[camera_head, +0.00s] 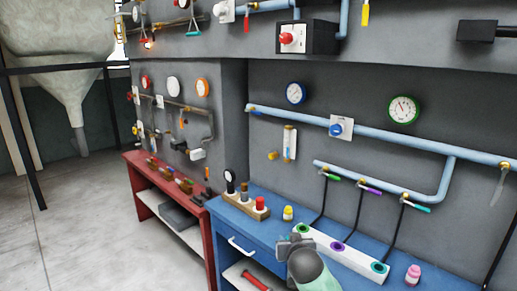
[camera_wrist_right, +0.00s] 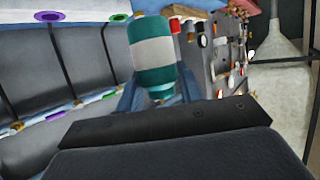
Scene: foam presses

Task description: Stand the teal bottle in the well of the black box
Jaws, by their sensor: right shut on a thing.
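The teal bottle (camera_wrist_right: 152,52), with a pale band around its middle, shows in the wrist view between the fingers of my right gripper (camera_wrist_right: 160,98). The gripper is shut on it. In the head view the right gripper (camera_head: 290,243) is over the front of the blue bench, left of the white block, and the bottle is mostly hidden there. A white block (camera_head: 320,247) on the bench has green, purple and teal rings on top. I see no black box with a clear well; a black box (camera_head: 319,39) with a red knob is on the wall. My left gripper is not in view.
A wooden holder (camera_head: 246,208), a yellow bottle (camera_head: 288,213) and a pink bottle (camera_head: 413,274) stand on the blue bench (camera_head: 226,222). Thin dark tubes rise from the white block to the wall pipes. A red bench (camera_head: 141,171) stands to the left.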

